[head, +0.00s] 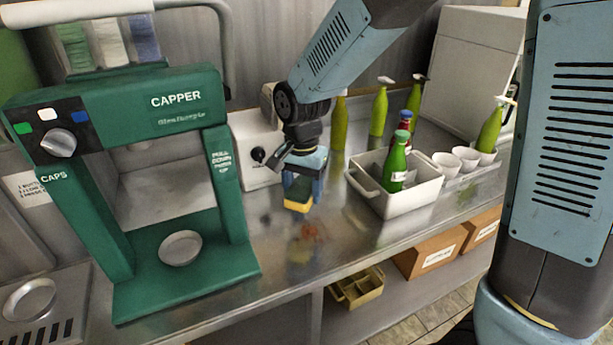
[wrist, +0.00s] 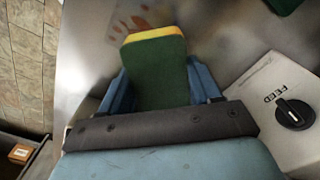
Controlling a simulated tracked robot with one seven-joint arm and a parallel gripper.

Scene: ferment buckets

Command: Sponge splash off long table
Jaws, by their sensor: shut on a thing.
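My gripper (head: 303,185) is shut on a sponge with a dark green face and a yellow layer (head: 297,207). It holds the sponge above the long steel table (head: 345,232). In the wrist view the sponge (wrist: 158,75) shows between the blue fingers of my gripper (wrist: 160,88). A reddish-orange splash (head: 309,232) is on the tabletop, below and slightly right of the sponge in the head view. In the wrist view the splash (wrist: 134,22) shows just past the sponge's yellow edge.
A green capper machine (head: 180,100) stands left of my gripper. A white box with a "FEED" knob (head: 258,150) is behind it. A white bin (head: 412,195) with bottles stands right, near several white cups (head: 466,158) and green bottles (head: 379,110). Bare steel lies around the splash.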

